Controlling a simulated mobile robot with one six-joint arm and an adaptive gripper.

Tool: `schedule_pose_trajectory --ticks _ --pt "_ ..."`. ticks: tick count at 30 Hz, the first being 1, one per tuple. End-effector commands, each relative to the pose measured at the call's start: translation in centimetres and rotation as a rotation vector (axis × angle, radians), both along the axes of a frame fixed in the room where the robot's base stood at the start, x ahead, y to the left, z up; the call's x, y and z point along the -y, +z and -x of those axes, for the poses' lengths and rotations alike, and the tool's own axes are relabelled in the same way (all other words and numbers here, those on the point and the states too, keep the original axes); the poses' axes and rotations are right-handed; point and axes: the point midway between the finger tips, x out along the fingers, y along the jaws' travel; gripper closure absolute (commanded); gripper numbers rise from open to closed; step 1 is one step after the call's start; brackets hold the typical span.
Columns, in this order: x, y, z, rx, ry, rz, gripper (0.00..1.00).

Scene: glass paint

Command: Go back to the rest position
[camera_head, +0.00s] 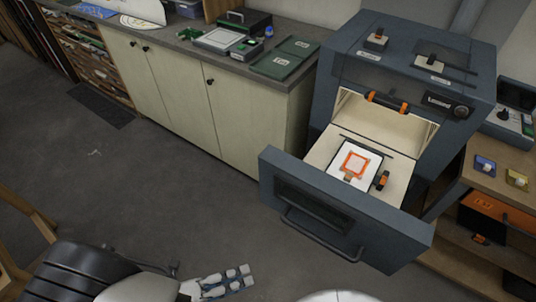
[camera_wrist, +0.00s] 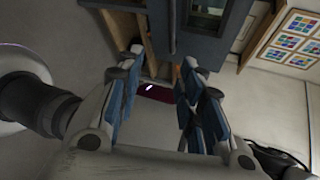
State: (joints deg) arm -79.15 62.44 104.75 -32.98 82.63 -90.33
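My gripper (camera_head: 228,283) is low at the bottom of the head view, over the grey floor and apart from the furniture. In the wrist view my gripper (camera_wrist: 163,60) shows two blue-padded fingers spread apart with nothing held between them. A dark blue kiln-like cabinet (camera_head: 340,60) stands at the right of the head view with its drawer (camera_head: 312,222) pulled out. In the drawer lies a white plate with an orange square frame (camera_head: 355,164). My gripper is well away from the drawer and touches nothing that I can see.
The open drawer juts into the floor space. A cream counter (camera_head: 235,103) runs along the back, with green boxes (camera_head: 285,58) on top. A wooden shelf unit (camera_head: 490,180) stands at the right. A wooden chair-like frame (camera_head: 25,220) is at the left. The middle floor (camera_head: 150,190) is clear.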

Motion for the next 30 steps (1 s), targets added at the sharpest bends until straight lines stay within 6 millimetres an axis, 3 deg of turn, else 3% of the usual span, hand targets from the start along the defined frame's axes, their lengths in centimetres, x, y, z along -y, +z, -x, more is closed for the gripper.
schedule_pose_trajectory --ticks 5,11,20,30 --pt "0.7 3.0 -1.7 0.104 -0.191 -0.167 0.65" --pt "3.0 8.0 -4.2 0.311 -0.543 -0.417 0.65" --pt "9.1 15.8 -6.6 0.77 -1.229 -0.768 0.65" --pt "16.5 22.5 -5.9 1.369 -2.034 -1.017 0.65"
